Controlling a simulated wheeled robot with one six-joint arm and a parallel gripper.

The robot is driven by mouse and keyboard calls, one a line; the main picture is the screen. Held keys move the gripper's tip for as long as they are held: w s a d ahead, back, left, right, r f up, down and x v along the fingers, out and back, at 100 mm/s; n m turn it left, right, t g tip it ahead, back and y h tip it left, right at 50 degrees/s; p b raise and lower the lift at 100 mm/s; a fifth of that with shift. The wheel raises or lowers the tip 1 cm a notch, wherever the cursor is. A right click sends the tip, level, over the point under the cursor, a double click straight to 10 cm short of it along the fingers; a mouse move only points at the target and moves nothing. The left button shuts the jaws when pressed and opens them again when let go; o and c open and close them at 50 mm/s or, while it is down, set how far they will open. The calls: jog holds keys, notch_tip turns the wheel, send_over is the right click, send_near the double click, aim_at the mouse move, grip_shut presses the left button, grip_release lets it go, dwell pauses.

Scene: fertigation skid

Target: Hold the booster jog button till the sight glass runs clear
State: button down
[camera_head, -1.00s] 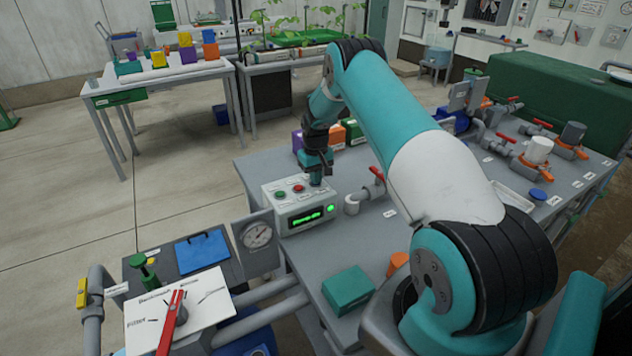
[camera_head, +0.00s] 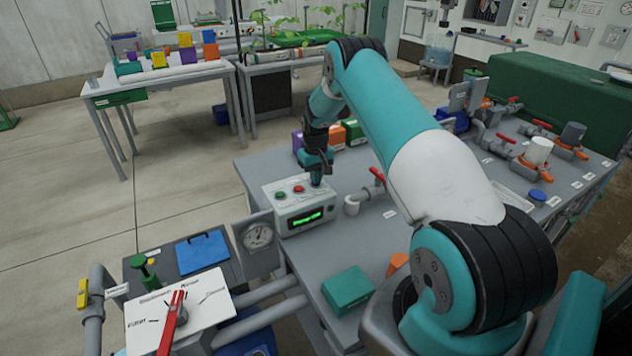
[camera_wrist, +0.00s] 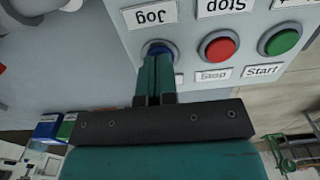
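The control box (camera_head: 300,207) stands on the grey bench with a green button, a red button and a blue jog button. The blue jog button (camera_wrist: 158,47) sits under the "Jog" label, and part of it shows beyond my fingertips. My gripper (camera_head: 317,170) points down over it with its fingers shut together and nothing between them. In the wrist view the fingertips (camera_wrist: 157,58) overlap the button's lower edge; I cannot tell whether they touch it. The box's display (camera_head: 306,217) shows green text, too small to read. I cannot clearly identify the sight glass.
The red stop button (camera_wrist: 218,47) and green start button (camera_wrist: 280,41) sit close beside the jog button. A pressure gauge (camera_head: 257,236) stands left of the box. A red-handled valve (camera_head: 377,177) and a teal box (camera_head: 347,290) are nearby on the bench.

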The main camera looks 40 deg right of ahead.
jog(key=shift+r+p, duration=1.5)
jog(key=shift+r, duration=1.7)
jog(key=shift+a+r, duration=0.1)
jog(key=shift+a, duration=0.05)
jog(key=s+a+r+n+t+y+b, duration=0.1)
jog(key=s+a+r+n, duration=0.15)
jog(key=a+r, duration=0.8)
jog(key=s+a+r+n+y+b, duration=0.15)
jog(key=s+a+r, duration=0.25)
jog(key=a+r, duration=0.7)
jog(key=s+a+n, duration=0.2)
jog(key=s+a, duration=0.4)
jog(key=s, duration=0.3)
jog(key=s+a+r+n+y, duration=0.1)
jog(key=s+a+n, duration=0.1)
jog(key=s+a, duration=0.4)
jog(key=s+a+r+n+g, duration=0.1)
jog(key=s+a, duration=0.5)
jog(key=s, duration=0.6)
jog(key=shift+s+a+n+y+b, duration=0.25)
jog(key=shift+n+y+b, duration=0.1)
jog(key=shift+n+b, duration=0.15)
jog(key=shift+w, duration=0.1)
